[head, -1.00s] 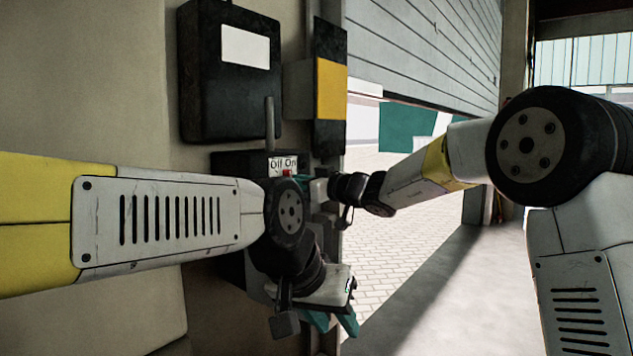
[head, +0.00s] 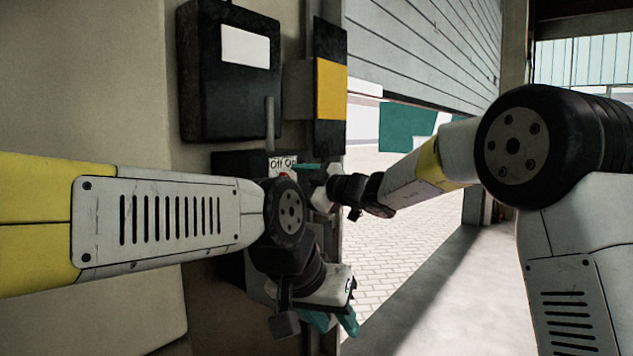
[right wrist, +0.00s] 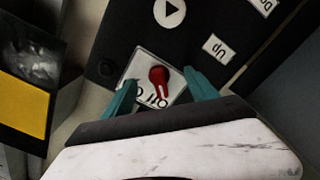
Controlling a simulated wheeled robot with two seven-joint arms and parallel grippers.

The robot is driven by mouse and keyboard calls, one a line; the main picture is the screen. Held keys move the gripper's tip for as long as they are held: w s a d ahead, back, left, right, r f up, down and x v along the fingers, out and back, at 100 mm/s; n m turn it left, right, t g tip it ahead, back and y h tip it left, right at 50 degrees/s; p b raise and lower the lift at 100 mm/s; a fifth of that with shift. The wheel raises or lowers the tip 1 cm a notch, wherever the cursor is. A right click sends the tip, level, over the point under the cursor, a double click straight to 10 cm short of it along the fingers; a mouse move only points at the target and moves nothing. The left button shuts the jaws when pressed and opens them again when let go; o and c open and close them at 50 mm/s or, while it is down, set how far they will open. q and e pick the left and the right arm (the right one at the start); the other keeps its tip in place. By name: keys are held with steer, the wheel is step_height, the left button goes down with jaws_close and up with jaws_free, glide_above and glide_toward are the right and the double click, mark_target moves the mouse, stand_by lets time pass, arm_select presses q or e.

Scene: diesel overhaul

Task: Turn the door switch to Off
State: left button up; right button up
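The door switch is a small red knob (right wrist: 158,78) on a white plate (right wrist: 142,72) in the right wrist view. Its lever points towards the upside-down lettering, which is partly hidden, so I cannot tell which word it points at. In the head view the "Off On" label (head: 281,163) shows on the dark control box, with the knob mostly hidden by my left arm. My right gripper (right wrist: 162,90) is open, one teal finger on each side of the knob and apart from it. My left gripper (head: 331,321) hangs below the box, empty, its teal fingers apart.
A dark box (head: 205,80) with a white label hangs above the switch. A yellow and black panel (head: 331,90) stands beside it. The control box also carries a play symbol (right wrist: 169,12) and an "Up" label (right wrist: 217,49). The doorway floor (head: 420,290) is clear.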

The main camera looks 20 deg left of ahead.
steer(key=shift+o, duration=0.4)
steer(key=v, duration=0.7)
stand_by(0.4)
